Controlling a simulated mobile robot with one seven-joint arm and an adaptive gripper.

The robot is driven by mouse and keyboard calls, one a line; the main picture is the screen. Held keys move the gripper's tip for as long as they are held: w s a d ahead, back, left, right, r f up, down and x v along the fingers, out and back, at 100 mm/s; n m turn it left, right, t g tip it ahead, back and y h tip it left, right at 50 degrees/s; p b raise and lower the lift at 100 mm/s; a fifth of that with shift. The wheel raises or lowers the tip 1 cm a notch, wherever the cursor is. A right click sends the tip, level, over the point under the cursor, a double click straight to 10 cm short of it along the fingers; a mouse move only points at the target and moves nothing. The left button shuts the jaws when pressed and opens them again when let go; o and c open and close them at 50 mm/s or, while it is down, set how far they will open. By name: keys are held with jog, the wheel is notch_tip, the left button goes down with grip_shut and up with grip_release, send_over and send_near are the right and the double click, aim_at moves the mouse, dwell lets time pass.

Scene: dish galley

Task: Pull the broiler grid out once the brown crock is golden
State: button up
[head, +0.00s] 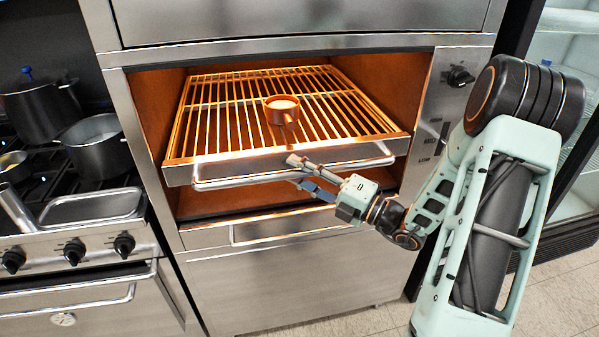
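The broiler grid (222,134) lies level in the glowing broiler opening, its front rail jutting out a little at the front. The brown crock (283,117) stands upright on the grid, right of its middle. Its top is pale cream; I see no clear golden browning. A metal handle bar (235,182) runs along the grid's front. My gripper (301,172) is at the middle of this bar, one finger at its upper side and one below. The fingers are apart around the bar, but I cannot tell whether they press on it.
A stove with dark pots (97,146) and a metal pan (92,206) stands at left. A control knob (459,76) is on the panel right of the opening. A lower drawer handle (285,232) sits beneath the grid. A glass-door cabinet (566,40) is at right.

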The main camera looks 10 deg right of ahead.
grip_shut()
jog(key=shift+s, duration=0.1)
dwell(0.4)
